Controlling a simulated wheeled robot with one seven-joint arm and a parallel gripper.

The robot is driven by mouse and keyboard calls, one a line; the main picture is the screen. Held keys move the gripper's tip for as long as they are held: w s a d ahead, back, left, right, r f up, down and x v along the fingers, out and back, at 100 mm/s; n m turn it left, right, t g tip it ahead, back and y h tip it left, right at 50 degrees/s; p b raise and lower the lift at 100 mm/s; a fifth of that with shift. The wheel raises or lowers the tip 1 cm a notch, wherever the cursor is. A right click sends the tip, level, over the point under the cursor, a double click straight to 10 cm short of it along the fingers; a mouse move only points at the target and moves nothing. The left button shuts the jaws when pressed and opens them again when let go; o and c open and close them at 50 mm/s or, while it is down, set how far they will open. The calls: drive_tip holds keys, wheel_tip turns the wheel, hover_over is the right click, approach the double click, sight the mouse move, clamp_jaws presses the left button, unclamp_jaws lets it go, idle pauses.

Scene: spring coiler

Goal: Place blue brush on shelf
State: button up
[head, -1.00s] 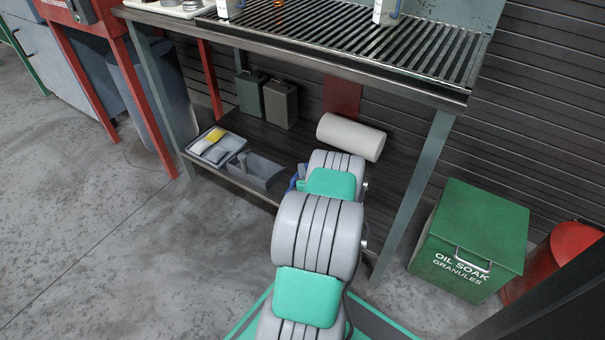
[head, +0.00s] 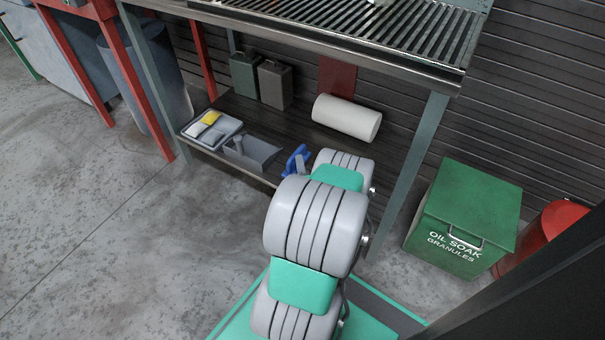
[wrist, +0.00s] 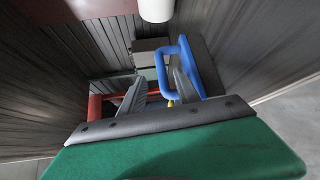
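The blue brush (head: 297,160) shows in the head view just beyond the end of my arm, over the front of the lower shelf (head: 300,125). My arm hides part of it. In the wrist view the brush (wrist: 188,66) appears as a blue loop around the tip of the right finger. My gripper (wrist: 160,90) has its two dark fingers apart, with one bar of the loop showing between them. I cannot tell whether a finger touches the brush.
On the lower shelf are a tray with a yellow item (head: 213,128), a grey bin (head: 255,155), two cans (head: 262,82) and a white roll (head: 346,118). The slatted tabletop (head: 380,35) is above. A green granules box (head: 462,215) stands right of the table leg.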

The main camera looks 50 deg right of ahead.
drive_tip(key=b+v, duration=0.1)
drive_tip(key=v, duration=0.3)
drive_tip(key=w+a+r+n+t+y, duration=0.1)
drive_tip(key=w+a+r+y, duration=0.2)
drive_tip(key=w+a+y, duration=0.4)
drive_tip(key=w+a+r+n+t+y, duration=0.1)
drive_tip(key=w+a+r+n+y, duration=0.15)
drive_tip(key=w+a, duration=0.5)
drive_tip(key=w+a+r+m+g+y, duration=0.1)
drive_tip(key=w+a+r+g+y, duration=0.1)
drive_tip(key=a, duration=0.3)
drive_tip(key=w+a+r+m+g+y, duration=0.1)
drive_tip(key=w+a+r+g+y, duration=0.15)
drive_tip(key=a, duration=0.35)
drive_tip(key=s+a+r+m+g, duration=0.4)
drive_tip(key=s+a, duration=0.3)
drive_tip(key=a, duration=0.2)
drive_tip(key=s+a+r+m+g+h, duration=0.1)
drive_tip(key=s+a+r+m, duration=0.1)
drive_tip(key=s+m, duration=0.2)
drive_tip(key=s+a+r+m+g+h, duration=0.1)
drive_tip(key=s+a+r+m+g, duration=0.1)
drive_tip(key=s, duration=0.7)
drive_tip(key=shift+a+r+m, duration=0.2)
drive_tip(key=shift+r+m, duration=0.25)
drive_tip(key=shift+m, duration=0.5)
